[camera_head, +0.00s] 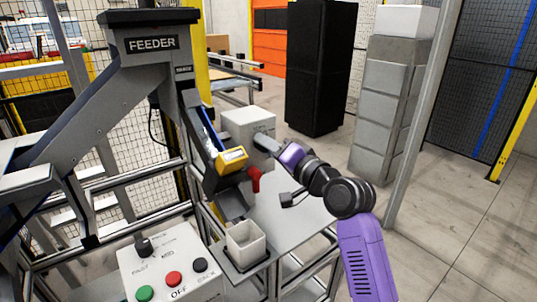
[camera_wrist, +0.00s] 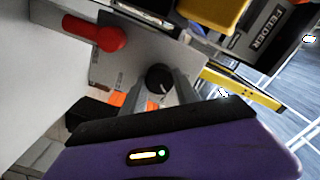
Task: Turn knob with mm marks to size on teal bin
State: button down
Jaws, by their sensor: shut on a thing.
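My gripper (camera_head: 268,146) reaches in from the right to the front of a light grey box (camera_head: 243,122) beside the feeder chute. In the wrist view, the fingertips of my gripper (camera_wrist: 161,88) are shut on a round black knob (camera_wrist: 159,77) with a pale pointer line. The knob sits on a grey panel (camera_wrist: 125,55) with small dark marks, too blurred to read. In the head view the gripper hides the knob. A pale open bin (camera_head: 246,254) stands below the chute. I cannot make out a teal bin or any size on it.
A control box (camera_head: 172,262) with a black knob and several buttons is at the front. The grey table (camera_head: 290,225) is mostly clear.

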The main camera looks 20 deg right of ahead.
jog(key=shift+f+n+b, duration=0.15)
jog(key=shift+n+b, duration=2.25)
jog(key=shift+n, duration=1.4)
jog(key=c, duration=0.9)
grip_release()
jog(key=shift+c, duration=0.2)
jog(key=v, duration=0.7)
jog(key=shift+s+b, duration=0.35)
jog(key=shift+s, duration=0.05)
